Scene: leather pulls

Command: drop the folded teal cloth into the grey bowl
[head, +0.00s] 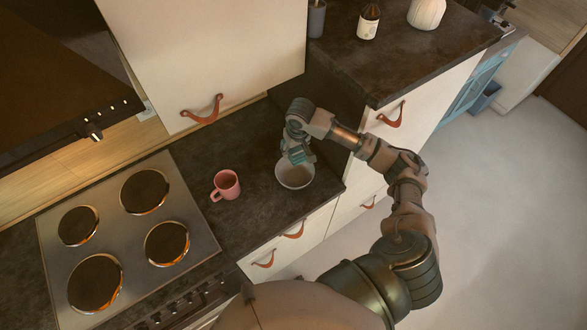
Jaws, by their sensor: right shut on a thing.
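The grey bowl (296,177) stands on the dark counter, close to the counter's right end. My right gripper (300,157) is directly over the bowl's far side, pointing down. It is shut on the folded teal cloth (302,156), of which only a little shows around the fingers. I cannot tell whether the cloth touches the bowl. The gripper hides part of the bowl's far rim. My left gripper is not in view.
A pink mug (227,184) stands on the counter left of the bowl. A stove (122,237) with several burners is further left. A higher dark counter (400,62) rises behind my right arm, with a bottle (368,21) and a white vase (426,12). Bare counter lies between mug and stove.

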